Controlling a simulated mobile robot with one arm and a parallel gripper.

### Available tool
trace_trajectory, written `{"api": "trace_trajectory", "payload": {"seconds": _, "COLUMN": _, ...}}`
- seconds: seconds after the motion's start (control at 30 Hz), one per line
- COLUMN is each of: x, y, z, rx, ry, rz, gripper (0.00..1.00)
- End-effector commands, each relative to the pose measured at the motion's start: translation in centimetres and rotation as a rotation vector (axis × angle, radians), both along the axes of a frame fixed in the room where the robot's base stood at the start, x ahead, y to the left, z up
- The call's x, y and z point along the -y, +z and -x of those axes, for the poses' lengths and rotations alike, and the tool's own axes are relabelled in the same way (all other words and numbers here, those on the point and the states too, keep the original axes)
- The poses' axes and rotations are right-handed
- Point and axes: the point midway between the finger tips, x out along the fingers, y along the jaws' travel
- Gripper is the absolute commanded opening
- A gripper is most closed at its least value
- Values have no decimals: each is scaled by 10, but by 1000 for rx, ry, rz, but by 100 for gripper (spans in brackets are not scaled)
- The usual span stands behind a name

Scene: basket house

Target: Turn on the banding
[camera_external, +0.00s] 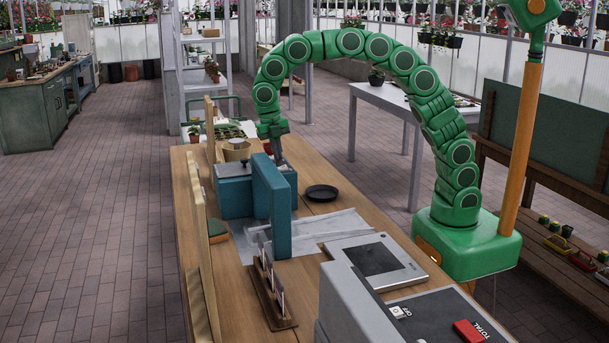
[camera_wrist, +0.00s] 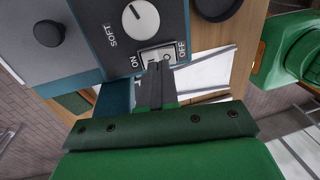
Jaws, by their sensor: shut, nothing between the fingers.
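The teal banding machine (camera_external: 237,197) stands on the wooden table, and its upright teal panel (camera_external: 272,208) rises at its near side. In the wrist view, a grey panel (camera_wrist: 200,44) carries a rocker switch (camera_wrist: 148,57) marked ON at left and OFF at right. A white dial (camera_wrist: 141,17) marked SOFT sits above the switch, and a black knob (camera_wrist: 48,33) is at left. My gripper (camera_external: 278,158) is above the machine, fingers shut and empty. In the wrist view its fingertips (camera_wrist: 159,68) overlap the switch's lower edge; contact and the switch's setting are unclear.
A black dish (camera_external: 321,193) lies right of the machine. A flat grey device (camera_external: 376,260) and a cash register (camera_external: 365,310) stand nearer on the table (camera_external: 232,250). A wooden board (camera_external: 200,250) runs along its left edge. Tan pots (camera_external: 236,150) stand behind the machine.

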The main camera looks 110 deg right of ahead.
Motion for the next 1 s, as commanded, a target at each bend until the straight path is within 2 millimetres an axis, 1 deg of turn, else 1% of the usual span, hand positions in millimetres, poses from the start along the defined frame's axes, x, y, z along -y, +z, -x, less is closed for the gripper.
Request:
{"api": "trace_trajectory", "payload": {"seconds": 0.03, "x": 0, "y": 9, "z": -4, "rx": 10, "ry": 0, "rz": 2, "gripper": 0}}
{"api": "trace_trajectory", "payload": {"seconds": 0.2, "x": 0, "y": 38, "z": -9, "rx": 22, "ry": 1, "rz": 5, "gripper": 0}}
{"api": "trace_trajectory", "payload": {"seconds": 0.4, "x": 0, "y": 66, "z": -14, "rx": 29, "ry": 1, "rz": 6, "gripper": 0}}
{"api": "trace_trajectory", "payload": {"seconds": 0.6, "x": 0, "y": 90, "z": -17, "rx": 31, "ry": 0, "rz": 7, "gripper": 0}}
{"api": "trace_trajectory", "payload": {"seconds": 0.8, "x": 0, "y": 104, "z": -19, "rx": 33, "ry": 2, "rz": 7, "gripper": 0}}
{"api": "trace_trajectory", "payload": {"seconds": 1.0, "x": -1, "y": 110, "z": -19, "rx": 32, "ry": 2, "rz": 7, "gripper": 0}}
